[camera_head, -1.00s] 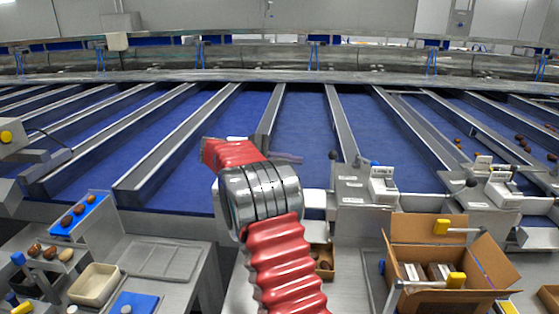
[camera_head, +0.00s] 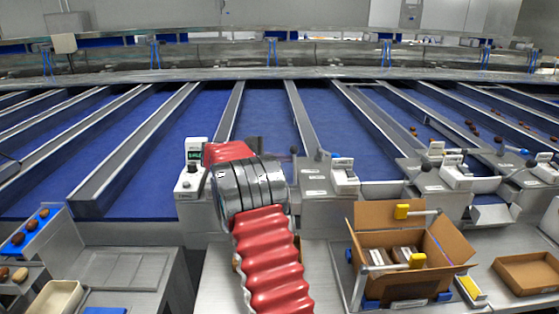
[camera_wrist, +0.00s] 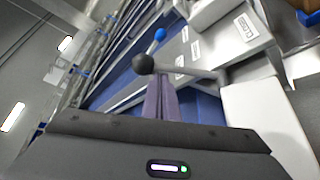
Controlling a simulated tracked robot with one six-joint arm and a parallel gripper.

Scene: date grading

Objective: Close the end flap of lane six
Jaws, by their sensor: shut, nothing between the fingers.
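In the wrist view my gripper (camera_wrist: 160,82) is shut and empty, its purple fingers pointing up the picture. A black ball knob (camera_wrist: 143,64) on a grey lever (camera_wrist: 190,71) is just beyond the fingertips; I cannot tell whether they touch. The lever runs right to a grey housing, where a label (camera_wrist: 246,26) seems to read "CLOSED". A blue ball (camera_wrist: 159,34) stands farther off. Lane numbers are not readable, so I cannot tell which flap is lane six's.
Blue lanes (camera_head: 267,112) with grey dividers run away from me. A grey housing (camera_head: 326,202) stands right of my arm, and a white device with a green screen (camera_head: 194,150) stands left. An open cardboard box (camera_head: 388,214) and a brown tray (camera_head: 526,272) sit at the right.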

